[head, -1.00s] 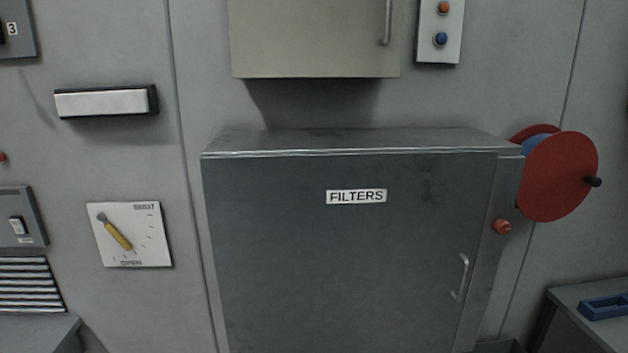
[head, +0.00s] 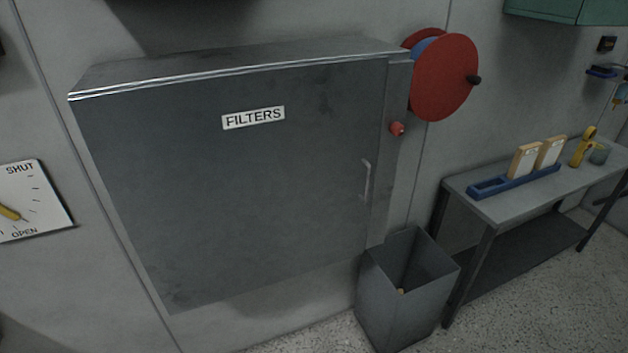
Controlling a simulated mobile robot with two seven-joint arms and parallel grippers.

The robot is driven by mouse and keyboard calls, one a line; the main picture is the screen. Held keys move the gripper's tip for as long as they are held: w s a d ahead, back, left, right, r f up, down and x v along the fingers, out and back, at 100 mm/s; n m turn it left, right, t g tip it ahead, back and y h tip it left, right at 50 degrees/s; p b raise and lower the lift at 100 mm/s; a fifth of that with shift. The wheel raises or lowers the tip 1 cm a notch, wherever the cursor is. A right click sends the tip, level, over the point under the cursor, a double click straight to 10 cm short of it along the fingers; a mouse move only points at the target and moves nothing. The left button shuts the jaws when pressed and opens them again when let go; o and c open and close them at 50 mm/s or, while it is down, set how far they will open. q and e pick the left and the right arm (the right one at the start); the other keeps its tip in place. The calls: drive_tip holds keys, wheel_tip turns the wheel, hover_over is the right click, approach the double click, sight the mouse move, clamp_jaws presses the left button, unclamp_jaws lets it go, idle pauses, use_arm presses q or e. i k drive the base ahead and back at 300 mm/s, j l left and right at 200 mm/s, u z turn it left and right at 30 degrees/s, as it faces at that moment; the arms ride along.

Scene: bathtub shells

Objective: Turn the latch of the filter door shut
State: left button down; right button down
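The filter door (head: 240,190) is the dark grey front of a wall cabinet labelled FILTERS. It looks closed against the cabinet. A slim upright handle (head: 366,181) sits near its right edge. A small red latch knob (head: 397,129) sits on the cabinet's frame strip, to the right of the door's edge and above the handle. I cannot tell from here which way the latch is turned. Neither of my grippers shows in the head view.
A red reel (head: 445,77) with a dark crank knob sticks out at the cabinet's right. A grey open bin (head: 385,300) stands on the floor below. A table (head: 510,204) at the right holds a blue rack (head: 515,181) with filter-like blocks. A SHUT/OPEN dial plate (head: 42,205) is at left.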

sight(398, 128)
drive_tip(key=j+z, duration=0.3)
drive_tip(key=j, duration=0.2)
drive_tip(key=j+z, duration=0.35)
drive_tip(key=j, duration=0.2)
drive_tip(key=j+z, duration=0.1)
drive_tip(key=j, duration=0.95)
drive_tip(key=k+l+u, duration=0.15)
drive_tip(key=k+l, duration=0.2)
drive_tip(key=k+l+u, duration=0.1)
drive_tip(key=k+l, duration=0.2)
drive_tip(key=k, duration=0.15)
drive_tip(key=k+l+u, duration=0.15)
drive_tip(key=k, duration=0.25)
drive_tip(key=k+l+u, duration=0.1)
drive_tip(key=k+l, duration=0.2)
drive_tip(key=k, duration=0.15)
drive_tip(key=i+j+z, duration=0.5)
drive_tip(key=i+j, duration=1.05)
